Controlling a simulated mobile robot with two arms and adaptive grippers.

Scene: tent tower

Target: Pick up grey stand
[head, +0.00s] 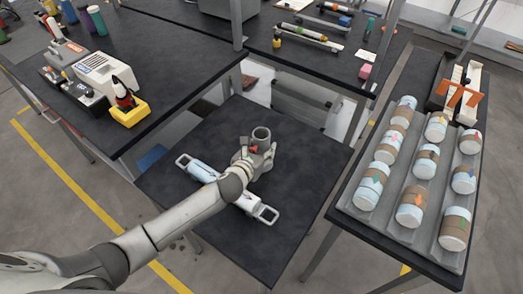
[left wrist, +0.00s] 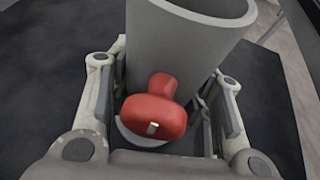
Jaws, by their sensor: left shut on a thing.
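The grey stand (head: 261,134) is an upright, open-topped grey tube with a red knob on its side. It is at the middle of the dark low table (head: 310,160). My left gripper (head: 256,152) is shut on the stand, and my left arm reaches in from the lower left. In the left wrist view the grey stand (left wrist: 185,45) rises between the two fingers, with the red knob (left wrist: 155,110) facing the camera. The stand's foot is mostly hidden, so I cannot tell whether it touches the table. My right gripper is not in view.
A white and light-blue part with end handles (head: 267,214) lies on the low table, partly under my arm. A grey tray (head: 427,172) of several banded cylinders is on the right table. A yellow holder (head: 129,114) is on the left table. The low table's front is clear.

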